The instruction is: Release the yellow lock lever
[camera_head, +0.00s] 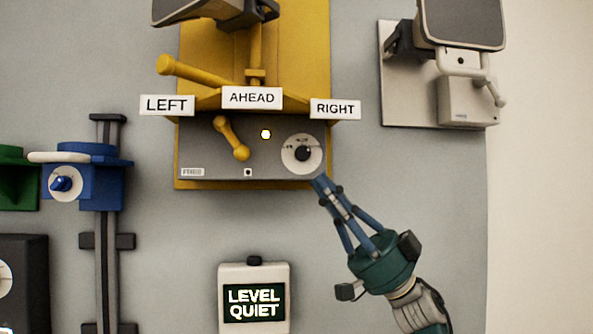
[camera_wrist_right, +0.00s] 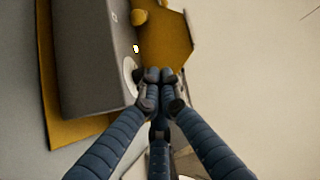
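A short yellow lever (camera_head: 232,138) with rounded ends sits tilted on the grey front panel (camera_head: 200,158) of the yellow paging unit. A longer yellow handle (camera_head: 192,72) sticks out at the unit's upper left; I cannot tell which of the two is the lock lever. My right gripper (camera_head: 319,181) is at the panel's lower right, just below the dial with a black knob (camera_head: 303,153). Its fingertips are drawn together and look empty in the right wrist view (camera_wrist_right: 159,76), close to the white dial rim (camera_wrist_right: 130,76). My left gripper is not in view.
Signs LEFT (camera_head: 167,105), AHEAD (camera_head: 252,97) and RIGHT (camera_head: 335,108) stand out above the panel. A small light (camera_head: 265,134) glows on it. A LEVEL QUIET display (camera_head: 254,300) is below. A blue slider (camera_head: 85,180) is at left, a white unit (camera_head: 440,85) at upper right.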

